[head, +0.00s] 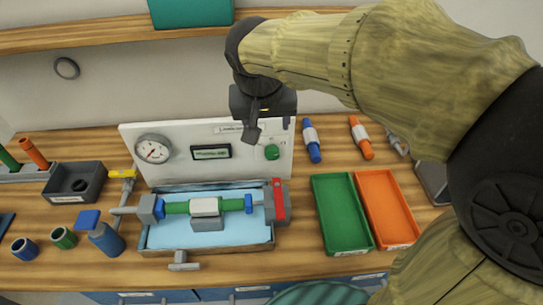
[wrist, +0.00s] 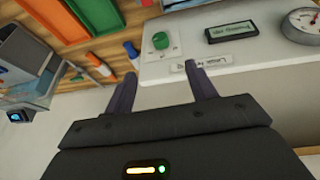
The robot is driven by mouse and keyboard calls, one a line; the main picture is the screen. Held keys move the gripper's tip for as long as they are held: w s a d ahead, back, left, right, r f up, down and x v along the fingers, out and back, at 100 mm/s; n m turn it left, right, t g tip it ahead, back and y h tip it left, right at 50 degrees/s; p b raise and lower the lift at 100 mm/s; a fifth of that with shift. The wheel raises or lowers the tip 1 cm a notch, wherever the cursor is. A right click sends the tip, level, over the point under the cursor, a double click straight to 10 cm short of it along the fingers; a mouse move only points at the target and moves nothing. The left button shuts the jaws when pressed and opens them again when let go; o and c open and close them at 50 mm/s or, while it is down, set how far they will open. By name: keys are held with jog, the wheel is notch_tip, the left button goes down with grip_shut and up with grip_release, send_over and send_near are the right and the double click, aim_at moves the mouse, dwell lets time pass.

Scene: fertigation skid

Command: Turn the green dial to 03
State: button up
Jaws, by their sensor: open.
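The green dial (head: 272,152) is a small round knob on the right part of the white panel (head: 170,172). It also shows in the wrist view (wrist: 161,41), where the picture is turned over; the setting it points to is too small to read. My gripper (head: 255,128) is in front of the panel's upper right part, up and left of the dial in the head view. In the wrist view its two fingers (wrist: 163,90) are apart with nothing between them. The gripper is apart from the dial.
The panel also carries a round gauge (head: 153,149) and a small display (head: 211,152). Below is a blue tray (head: 160,240) with a pipe assembly. Green (head: 342,213) and orange (head: 388,208) trays lie to the right, with bottles behind them. A shelf (head: 90,35) runs above.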

aim_at(272, 155)
jog(key=x, duration=1.7)
jog(key=shift+w+f+b, duration=0.1)
jog(key=shift+f+b, duration=0.15)
jog(key=shift+b, duration=0.1)
jog(key=c, duration=1)
